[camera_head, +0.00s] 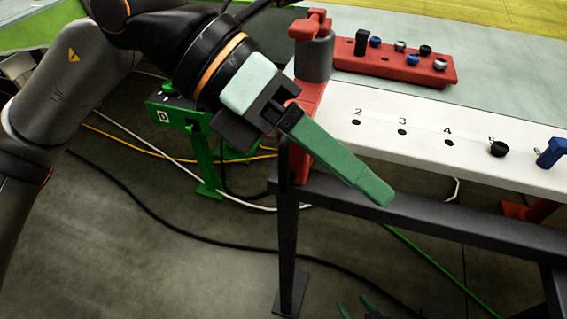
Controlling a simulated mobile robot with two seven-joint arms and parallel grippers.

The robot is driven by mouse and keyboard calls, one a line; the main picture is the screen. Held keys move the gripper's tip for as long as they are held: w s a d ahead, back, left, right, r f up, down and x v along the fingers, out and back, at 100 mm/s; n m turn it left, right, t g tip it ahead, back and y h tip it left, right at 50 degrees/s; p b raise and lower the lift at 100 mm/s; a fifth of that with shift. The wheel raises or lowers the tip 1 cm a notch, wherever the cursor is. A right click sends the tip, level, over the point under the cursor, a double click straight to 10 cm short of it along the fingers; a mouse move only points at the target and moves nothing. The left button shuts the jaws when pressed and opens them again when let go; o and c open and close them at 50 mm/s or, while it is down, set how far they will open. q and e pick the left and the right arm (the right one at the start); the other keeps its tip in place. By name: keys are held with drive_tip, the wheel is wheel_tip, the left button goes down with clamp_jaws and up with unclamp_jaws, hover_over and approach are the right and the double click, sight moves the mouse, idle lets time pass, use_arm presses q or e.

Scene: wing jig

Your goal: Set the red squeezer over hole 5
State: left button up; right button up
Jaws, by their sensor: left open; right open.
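The red squeezer (309,100), with a grey cylinder near its top, stands at the left end of the white numbered strip (425,165), left of hole 2. Its lower part reaches down past the strip's front edge. Hole 5 (498,149) has a black ring on it, and its number is partly covered. My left gripper (375,190) is open, its green finger pointing down and right in front of the squeezer and the table edge; whether it touches the squeezer I cannot tell. My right gripper (362,309) is open at the bottom edge, mostly cut off.
A blue clamp-like part (552,152) stands by hole 6. A red rack (395,66) with several small black, blue and silver parts lies behind the strip. Holes 2, 3 and 4 are bare. A green stand (205,150) and cables are on the floor.

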use_arm(q)
drive_tip(key=w+a+f+n+t+y, duration=0.1)
drive_tip(key=w+a+t+y, duration=0.3)
drive_tip(key=w+a, duration=0.1)
drive_tip(key=n+t+y, duration=0.1)
drive_tip(key=t+y, duration=0.2)
approach(280, 162)
drive_tip(key=shift+g, duration=0.3)
drive_tip(key=x, duration=1.1)
drive_tip(key=shift+w+f, duration=0.25)
drive_tip(key=shift+w, duration=0.1)
clamp_jaws()
drive_tip(key=shift+d, duration=0.1)
